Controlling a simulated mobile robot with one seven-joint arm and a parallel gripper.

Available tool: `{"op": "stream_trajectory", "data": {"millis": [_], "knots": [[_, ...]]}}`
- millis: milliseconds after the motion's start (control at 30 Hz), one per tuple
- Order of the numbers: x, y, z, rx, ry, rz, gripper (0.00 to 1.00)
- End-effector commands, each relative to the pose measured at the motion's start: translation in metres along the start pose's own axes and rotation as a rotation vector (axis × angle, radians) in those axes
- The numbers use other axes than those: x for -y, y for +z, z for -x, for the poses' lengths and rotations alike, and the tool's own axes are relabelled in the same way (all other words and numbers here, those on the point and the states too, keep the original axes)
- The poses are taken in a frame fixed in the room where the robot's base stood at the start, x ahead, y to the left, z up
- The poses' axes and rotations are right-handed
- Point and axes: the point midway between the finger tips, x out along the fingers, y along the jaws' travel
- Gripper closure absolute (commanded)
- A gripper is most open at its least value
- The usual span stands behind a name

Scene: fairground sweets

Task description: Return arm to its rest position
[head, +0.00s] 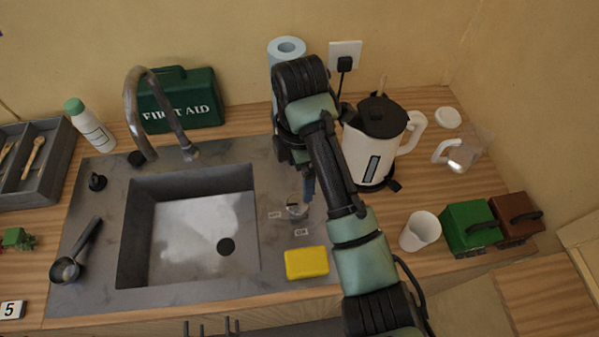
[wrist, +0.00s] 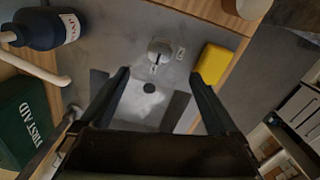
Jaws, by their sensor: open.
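My arm reaches up from the bottom right in the head view, bends at the back and hangs down over the worktop right of the sink. My gripper (head: 308,186) is partly hidden by the arm there, above a small metal fitting (head: 297,209) with white labels beside it. In the wrist view my gripper (wrist: 158,76) shows two dark fingers spread wide apart with nothing between them. The fitting (wrist: 160,50) shows beyond the fingertips, and I see no contact with it.
A yellow sponge (head: 307,262) lies in front of the fitting. A white kettle (head: 372,150) stands close right of my arm, with a white cup (head: 420,231) nearer. The sink (head: 190,240), tap (head: 135,110) and green first aid box (head: 180,100) are left.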

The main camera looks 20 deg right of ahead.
Motion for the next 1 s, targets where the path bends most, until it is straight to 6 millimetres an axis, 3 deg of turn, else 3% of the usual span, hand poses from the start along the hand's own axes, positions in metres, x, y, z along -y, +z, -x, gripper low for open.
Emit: {"op": "stream_trajectory", "data": {"millis": [133,767,867,967,1000], "knots": [[0.000,0.001,0.010,0.000,0.000,-0.001,0.04],[-0.001,0.000,0.010,0.000,0.003,-0.001,0.04],[-0.015,-0.010,0.018,-0.001,0.075,-0.026,0.04],[-0.049,-0.031,0.044,-0.019,0.254,-0.101,0.04],[-0.065,-0.043,0.061,-0.040,0.351,-0.145,0.04]]}}
